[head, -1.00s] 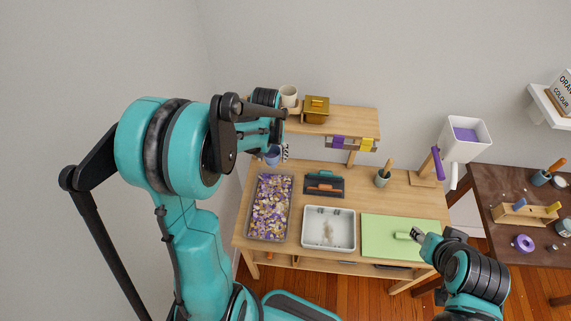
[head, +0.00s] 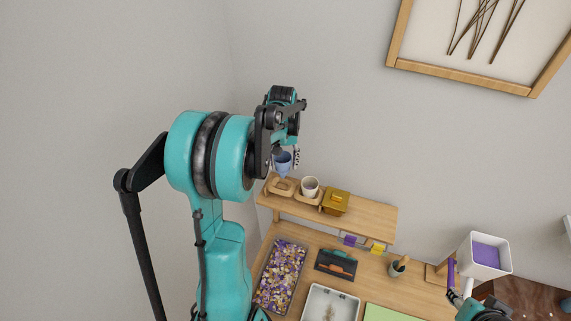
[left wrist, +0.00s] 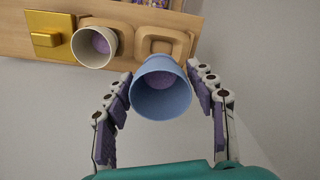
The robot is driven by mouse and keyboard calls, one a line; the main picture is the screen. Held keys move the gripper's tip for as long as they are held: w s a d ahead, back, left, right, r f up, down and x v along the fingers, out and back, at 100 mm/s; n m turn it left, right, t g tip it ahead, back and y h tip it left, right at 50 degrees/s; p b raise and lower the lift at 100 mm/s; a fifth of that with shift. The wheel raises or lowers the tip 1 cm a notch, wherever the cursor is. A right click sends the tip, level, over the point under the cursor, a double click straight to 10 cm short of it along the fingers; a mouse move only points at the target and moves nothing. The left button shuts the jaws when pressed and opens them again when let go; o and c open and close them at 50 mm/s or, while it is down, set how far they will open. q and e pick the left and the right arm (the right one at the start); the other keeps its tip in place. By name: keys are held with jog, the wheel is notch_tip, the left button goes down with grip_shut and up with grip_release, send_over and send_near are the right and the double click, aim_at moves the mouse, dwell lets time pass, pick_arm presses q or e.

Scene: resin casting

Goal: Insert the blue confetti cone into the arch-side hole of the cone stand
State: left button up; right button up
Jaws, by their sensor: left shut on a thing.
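My left gripper (left wrist: 160,98) is shut on the blue confetti cone (left wrist: 160,104), with a finger on each side of it. Purple filling shows inside the cone in the left wrist view. In the head view the blue cone (head: 284,160) is roughly upright and appears raised above the left end of the wooden cone stand (head: 299,196). A wooden loop of the stand (left wrist: 165,33) shows behind the cone in the left wrist view; its hole is partly hidden.
A cream cone (head: 310,185) stands in the stand beside a gold box (head: 336,202) on the upper shelf (head: 370,215). Below are a confetti tray (head: 280,275), a white basin (head: 330,304) and a green mat (head: 388,313). A white bin (head: 485,256) stands right.

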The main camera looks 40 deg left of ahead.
aim_at(282, 171)
pick_arm(q)
jog(key=shift+w, duration=0.2)
jog(key=shift+s+r, duration=0.2)
jog(key=shift+s, duration=0.25)
jog(key=shift+s+r, duration=0.2)
jog(key=shift+s, duration=0.25)
jog(key=shift+w+f+b, duration=0.35)
jog(key=shift+w+f, duration=0.1)
jog(key=shift+w, duration=0.05)
jog(key=shift+s+f+b, duration=0.25)
jog(key=shift+f+b, duration=0.75)
jog(key=shift+b, duration=0.05)
jog(key=shift+f+b, duration=0.3)
jog(key=shift+f, duration=0.1)
jog(key=shift+w+f+b, duration=0.15)
jog(key=shift+f+b, duration=0.2)
jog(key=shift+f, duration=0.1)
pick_arm(e)
jog(key=f, duration=0.3)
jog(key=shift+s+f, duration=0.35)
jog(key=shift+s, duration=0.05)
pick_arm(q)
jog(key=shift+r, duration=0.1)
